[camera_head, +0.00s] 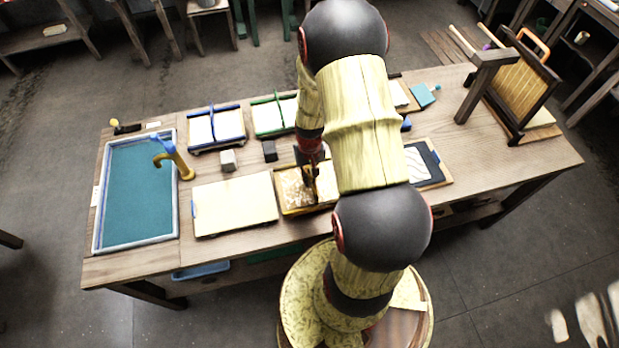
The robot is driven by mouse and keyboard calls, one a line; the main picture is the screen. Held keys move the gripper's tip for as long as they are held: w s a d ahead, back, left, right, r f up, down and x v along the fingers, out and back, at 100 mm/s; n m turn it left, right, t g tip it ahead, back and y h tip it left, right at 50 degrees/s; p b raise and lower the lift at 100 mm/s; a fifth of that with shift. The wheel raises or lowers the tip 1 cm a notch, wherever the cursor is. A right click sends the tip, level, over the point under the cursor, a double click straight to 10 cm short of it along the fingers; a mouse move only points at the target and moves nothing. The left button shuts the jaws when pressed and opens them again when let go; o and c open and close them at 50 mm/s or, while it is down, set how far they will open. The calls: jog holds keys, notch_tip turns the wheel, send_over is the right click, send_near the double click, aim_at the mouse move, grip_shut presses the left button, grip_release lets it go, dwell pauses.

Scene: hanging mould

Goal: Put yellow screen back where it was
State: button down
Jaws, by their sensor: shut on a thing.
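A yellow-framed screen (297,212) with a mottled tan and white face is at the middle front of the table, partly hidden by my arm. My gripper (311,188) points down at this screen and is shut on it. The fingertips are small and dark here, so the exact grip point is hard to see. I cannot tell whether the screen rests on the table or is slightly raised. A blue-framed screen (216,128) and a green-framed screen (274,115) lie at the back of the table.
A water vat (139,193) with a yellow tap (174,158) is at the left. A pale board (235,204) lies just left of the yellow screen. A black-framed sheet (428,163) lies right of my arm. A dark wooden stand (489,80) rises at the right end. Bare tabletop (510,165) shows there.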

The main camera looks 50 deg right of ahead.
jog(key=shift+f, duration=0.25)
jog(key=shift+f, duration=0.2)
jog(key=c, duration=2)
grip_release()
jog(key=shift+o, duration=0.2)
